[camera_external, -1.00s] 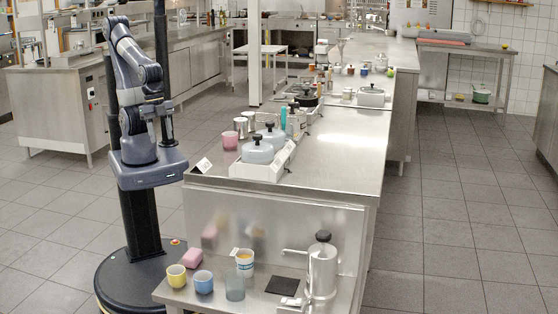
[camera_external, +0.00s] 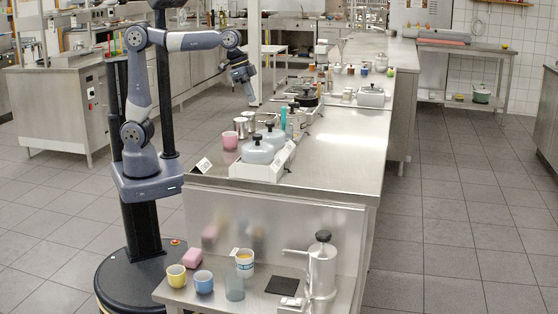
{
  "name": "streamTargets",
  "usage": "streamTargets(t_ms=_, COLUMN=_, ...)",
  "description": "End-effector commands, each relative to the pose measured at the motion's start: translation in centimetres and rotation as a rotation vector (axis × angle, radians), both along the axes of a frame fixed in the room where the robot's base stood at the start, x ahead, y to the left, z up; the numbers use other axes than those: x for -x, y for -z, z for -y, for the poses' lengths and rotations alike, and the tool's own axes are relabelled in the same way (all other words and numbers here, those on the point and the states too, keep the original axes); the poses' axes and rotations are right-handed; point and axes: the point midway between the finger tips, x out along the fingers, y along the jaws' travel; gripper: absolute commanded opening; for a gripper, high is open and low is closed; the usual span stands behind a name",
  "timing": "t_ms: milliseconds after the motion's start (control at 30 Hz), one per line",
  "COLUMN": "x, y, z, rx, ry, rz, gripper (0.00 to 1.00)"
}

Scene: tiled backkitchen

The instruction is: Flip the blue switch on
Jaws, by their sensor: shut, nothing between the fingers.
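I cannot make out a blue switch anywhere in the external view. My gripper (camera_external: 254,101) hangs at the end of my outstretched arm, pointing down. It is shut and empty, in the air on the picture's line above the left side of the steel counter (camera_external: 338,150). In the picture it is above the pink cup and the lidded pots, apart from them. Any switch on the counter may be hidden behind the pots or too small to tell.
Two grey lidded pots (camera_external: 257,151) stand in a white tray (camera_external: 257,171). A pink cup (camera_external: 230,140) and a teal cylinder (camera_external: 283,118) are close by. A lower shelf (camera_external: 215,298) holds cups and a steel dispenser (camera_external: 322,269). The counter's right part is clear.

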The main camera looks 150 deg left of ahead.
Motion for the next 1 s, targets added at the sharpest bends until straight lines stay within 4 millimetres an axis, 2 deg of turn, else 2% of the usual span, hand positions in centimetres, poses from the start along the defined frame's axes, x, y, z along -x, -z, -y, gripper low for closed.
streamTargets(t_ms=100, x=0.3, y=-0.1, z=-0.7, rx=-0.002, ry=-0.012, rz=0.002, gripper=0.0)
streamTargets(t_ms=400, x=0.3, y=-0.1, z=-0.7, rx=-0.002, ry=-0.011, rz=0.002, gripper=0.0)
streamTargets(t_ms=567, x=0.0, y=0.8, z=-0.9, rx=0.0, ry=-0.01, rz=0.0, gripper=0.0)
streamTargets(t_ms=667, x=-0.3, y=2.3, z=-1.2, rx=0.002, ry=-0.009, rz=-0.001, gripper=0.0)
streamTargets(t_ms=1000, x=-2.1, y=9.1, z=-2.9, rx=0.001, ry=-0.009, rz=-0.001, gripper=0.0)
